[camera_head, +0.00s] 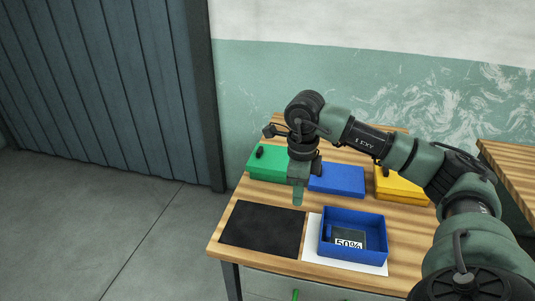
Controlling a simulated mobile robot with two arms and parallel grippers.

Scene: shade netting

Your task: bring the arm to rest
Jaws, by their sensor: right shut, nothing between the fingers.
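My right arm comes in from the lower right and reaches over the wooden table (226,232). My right gripper (298,200) points down above the table, between the black mat and the closed blue box. It is shut and holds nothing. My left gripper is out of view.
An open blue box (324,248) with a "50%" label stands on a white sheet (311,240). A black mat (262,228) lies left of it. Green (264,172), blue (337,180) and yellow (398,188) boxes stand behind. Another wooden surface (508,160) is at the right.

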